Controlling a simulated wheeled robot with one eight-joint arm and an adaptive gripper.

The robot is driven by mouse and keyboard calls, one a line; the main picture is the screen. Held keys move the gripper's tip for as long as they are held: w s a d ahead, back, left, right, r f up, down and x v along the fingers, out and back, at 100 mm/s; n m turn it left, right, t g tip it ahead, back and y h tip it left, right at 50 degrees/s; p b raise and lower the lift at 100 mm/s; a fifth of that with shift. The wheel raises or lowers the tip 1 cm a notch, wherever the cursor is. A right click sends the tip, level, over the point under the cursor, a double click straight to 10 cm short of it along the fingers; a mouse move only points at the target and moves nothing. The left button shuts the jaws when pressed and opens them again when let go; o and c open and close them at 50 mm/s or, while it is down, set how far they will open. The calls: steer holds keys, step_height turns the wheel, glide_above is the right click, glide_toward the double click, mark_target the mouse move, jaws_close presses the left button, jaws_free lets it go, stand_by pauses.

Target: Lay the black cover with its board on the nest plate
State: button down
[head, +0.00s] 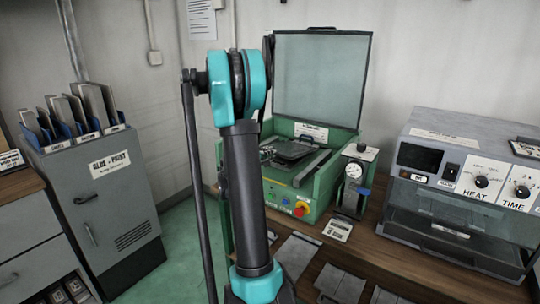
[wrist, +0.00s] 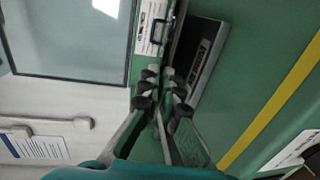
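The green machine (head: 275,187) stands on the bench with its glazed lid (head: 320,80) raised. A dark flat piece (head: 297,148) lies inside it; I cannot tell whether this is the black cover with its board or part of the nest plate. In the wrist view, a dark recess with a grey plate edge (wrist: 203,62) shows in the green body. My gripper (wrist: 162,74) is before that body, beside the white label.
A grey heater box (head: 460,185) with dials stands right of the machine. A small gauge stand (head: 353,180) is between them. Flat grey plates (head: 340,285) lie on the bench front. A grey cabinet (head: 100,205) with blue racks stands at left.

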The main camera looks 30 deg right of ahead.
steer(key=c, duration=1.6)
jaws_free()
steer(key=shift+c, duration=0.2)
steer(key=v, duration=1.2)
steer(key=s+a+f+m+y, duration=0.1)
steer(key=s+a+f+y, duration=0.4)
steer(key=s+a, duration=0.2)
steer(key=s+a+f+m+g+y, duration=0.1)
steer(key=s+a+f+y, duration=0.4)
steer(key=a, duration=0.5)
steer(key=s+a+f+m+y, duration=0.2)
steer(key=s+a+f+y, duration=0.3)
steer(key=s+a, duration=0.4)
steer(key=shift+s+f+g, duration=0.2)
steer(key=shift+f+g, duration=0.15)
steer(key=shift+g, duration=0.05)
steer(key=shift+c, duration=0.3)
